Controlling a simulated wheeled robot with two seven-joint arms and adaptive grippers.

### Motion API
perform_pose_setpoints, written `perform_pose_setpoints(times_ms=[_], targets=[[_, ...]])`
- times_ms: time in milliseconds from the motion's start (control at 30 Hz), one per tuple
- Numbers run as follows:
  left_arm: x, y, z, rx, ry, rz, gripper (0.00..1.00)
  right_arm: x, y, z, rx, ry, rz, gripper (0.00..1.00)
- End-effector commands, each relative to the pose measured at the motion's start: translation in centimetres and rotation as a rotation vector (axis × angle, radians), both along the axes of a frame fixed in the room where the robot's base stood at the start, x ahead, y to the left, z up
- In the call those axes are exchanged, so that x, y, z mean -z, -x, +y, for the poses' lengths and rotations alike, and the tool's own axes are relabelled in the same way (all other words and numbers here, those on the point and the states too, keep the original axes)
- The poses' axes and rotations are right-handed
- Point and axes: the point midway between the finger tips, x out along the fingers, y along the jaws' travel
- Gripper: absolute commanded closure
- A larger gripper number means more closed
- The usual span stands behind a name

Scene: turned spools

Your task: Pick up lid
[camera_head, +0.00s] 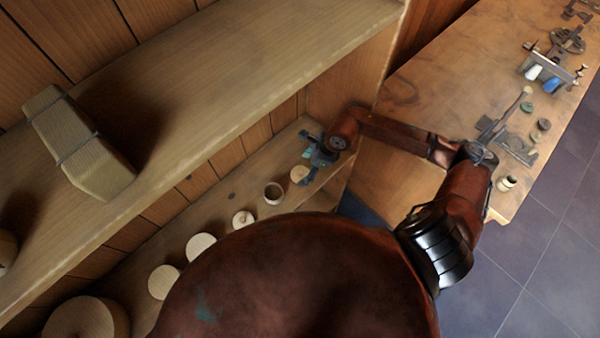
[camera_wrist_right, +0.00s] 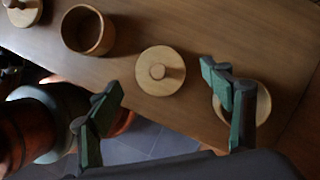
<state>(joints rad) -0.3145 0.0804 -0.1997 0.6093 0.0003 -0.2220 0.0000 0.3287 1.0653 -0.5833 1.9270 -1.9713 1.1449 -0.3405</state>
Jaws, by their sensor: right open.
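A round wooden lid (camera_wrist_right: 160,60) with a small central knob lies flat on the lower shelf. It shows between my right gripper's fingers in the right wrist view and as a pale disc (camera_head: 298,175) in the head view. My right gripper (camera_head: 318,157) is open and empty over the shelf's right end; its spread fingers (camera_wrist_right: 162,84) also show in the wrist view. An open wooden cup (camera_wrist_right: 82,43) stands left of this lid. Another knobbed lid (camera_head: 243,218) lies beyond the cup. A further wooden disc (camera_wrist_right: 262,104) is partly hidden behind the right finger. My left gripper is out of view.
More round wooden pieces (camera_head: 201,247) line the lower shelf. The upper shelf (camera_head: 230,75) overhangs it and bears a strapped wooden block (camera_head: 82,150). A workbench (camera_head: 430,90) with tools and small jars stands at the right, with tiled floor (camera_head: 545,240) beside it.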

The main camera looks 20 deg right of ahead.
Motion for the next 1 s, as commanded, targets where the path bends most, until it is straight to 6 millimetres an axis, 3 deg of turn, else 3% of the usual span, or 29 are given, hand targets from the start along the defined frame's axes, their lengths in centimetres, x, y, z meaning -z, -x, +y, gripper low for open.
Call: perform_pose_setpoints(times_ms=[233, 400, 533, 1000], targets=[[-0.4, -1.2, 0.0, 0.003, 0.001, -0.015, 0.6, 3.0, -0.5, 1.3, 0.0, -0.002, 0.0, 0.27], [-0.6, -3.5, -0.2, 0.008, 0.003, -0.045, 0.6, 3.4, -0.7, 1.5, -0.002, 0.0, -0.001, 0.27], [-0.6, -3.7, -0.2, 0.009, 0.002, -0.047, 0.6, 3.4, -0.7, 1.5, -0.003, -0.001, -0.001, 0.28], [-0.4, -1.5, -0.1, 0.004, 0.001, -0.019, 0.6, 3.4, -0.7, 1.5, -0.004, -0.001, -0.002, 0.6]])
